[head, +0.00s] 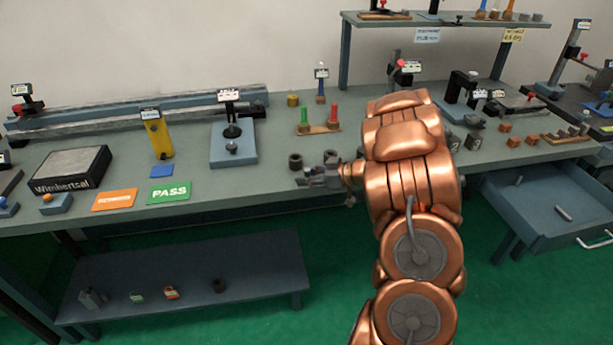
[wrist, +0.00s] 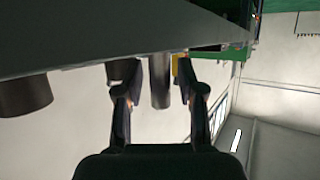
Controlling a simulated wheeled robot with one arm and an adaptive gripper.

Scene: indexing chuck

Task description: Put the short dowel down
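My gripper (head: 318,178) is low over the front edge of the bench, pointing left. In the wrist view, where the bench appears at the top, its two fingers (wrist: 160,98) are spread apart. A plain grey cylinder, which looks like the short dowel (wrist: 160,82), stands upright on the bench surface between the fingers. A gap shows on either side of it, so the fingers do not appear to touch it. In the head view I cannot make out the dowel clearly at the gripper.
Dark hollow cylinders (head: 295,160) stand just behind my gripper; one is large at left in the wrist view (wrist: 25,95). A grey-blue stand (head: 233,150) and green PASS card (head: 169,191) lie left. An open drawer (head: 540,205) at right holds small grey pins.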

